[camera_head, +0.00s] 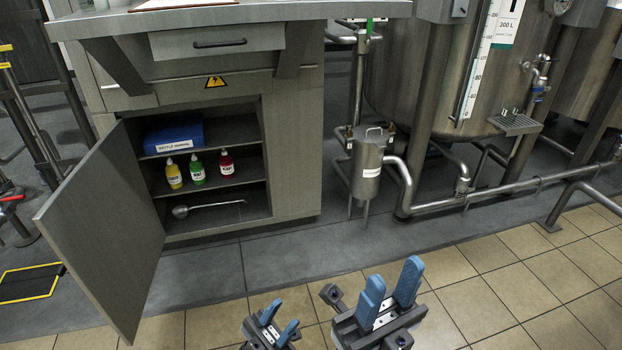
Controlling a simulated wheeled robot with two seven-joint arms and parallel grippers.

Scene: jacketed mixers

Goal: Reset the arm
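My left gripper (281,325) is low in the head view, over the tiled floor, with its two blue fingers apart and nothing between them. My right gripper (390,290) is just to its right and looks larger. Its two blue fingers are also apart and empty. Both grippers point up and away and touch nothing that I can see. My arms behind the grippers are mostly cut off by the bottom edge.
An open cabinet door (105,230) juts out at the left. The cabinet holds a blue box (174,138), several small bottles and a ladle (205,208). Steel tanks (425,80) and low pipes (520,188) stand at right. The tiled floor (480,290) around my grippers is clear.

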